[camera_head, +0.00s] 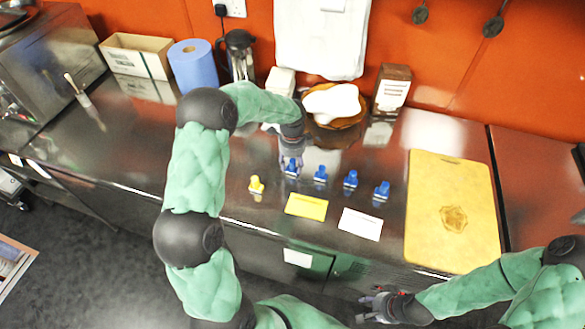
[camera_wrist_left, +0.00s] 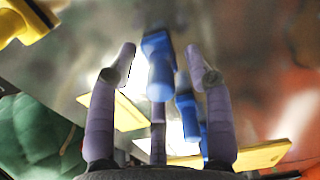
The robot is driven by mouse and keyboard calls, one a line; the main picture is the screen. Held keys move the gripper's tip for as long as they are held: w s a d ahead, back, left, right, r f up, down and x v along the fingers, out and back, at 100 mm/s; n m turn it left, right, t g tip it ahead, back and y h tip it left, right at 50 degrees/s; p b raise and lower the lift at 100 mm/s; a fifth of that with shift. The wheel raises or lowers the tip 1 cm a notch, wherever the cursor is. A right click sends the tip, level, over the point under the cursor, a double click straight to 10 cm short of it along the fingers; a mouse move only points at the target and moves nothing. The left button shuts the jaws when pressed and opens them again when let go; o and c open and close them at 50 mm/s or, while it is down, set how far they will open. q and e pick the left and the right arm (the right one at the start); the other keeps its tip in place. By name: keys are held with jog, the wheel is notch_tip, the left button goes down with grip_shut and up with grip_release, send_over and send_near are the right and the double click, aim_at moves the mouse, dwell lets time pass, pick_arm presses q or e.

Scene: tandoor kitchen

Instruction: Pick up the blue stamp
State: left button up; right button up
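Several blue stamps stand in a row on the steel counter: one under my left gripper (camera_head: 292,168), then others to the right (camera_head: 320,174), (camera_head: 351,180) and (camera_head: 382,191). My left gripper (camera_head: 291,156) is right over the leftmost blue stamp. In the left wrist view that blue stamp (camera_wrist_left: 158,68) shows between the spread fingers, with gaps at both sides, and another blue stamp (camera_wrist_left: 188,115) is behind. A yellow stamp (camera_head: 256,186) stands to the left of the row. My right gripper (camera_head: 376,306) is low in front of the counter, empty, its fingers apart.
A yellow card (camera_head: 306,206) and a white card (camera_head: 360,223) lie in front of the stamps. A cutting board (camera_head: 452,205) lies to the right. A blue roll (camera_head: 194,66), a cardboard box (camera_head: 138,55), a basket (camera_head: 334,106) and a brown carton (camera_head: 391,90) stand along the back.

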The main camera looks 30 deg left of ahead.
aim_at(293, 160)
pick_arm(q)
grip_shut()
jog(key=shift+r, duration=0.1)
jog(key=shift+r, duration=0.5)
notch_tip(293, 160, up, 2)
jog(key=shift+r+p, duration=0.2)
jog(key=shift+p, duration=0.3)
jog(key=s+d+r+p, duration=0.1)
jog(key=s+d+r, duration=0.2)
jog(key=s, duration=0.3)
jog(key=s+d+r+p, duration=0.1)
jog(key=s+d+r, duration=0.1)
jog(key=s+r, duration=0.4)
jog(key=shift+s+d+r, duration=0.2)
jog(key=shift+s+d, duration=0.2)
jog(key=c, duration=0.8)
grip_release()
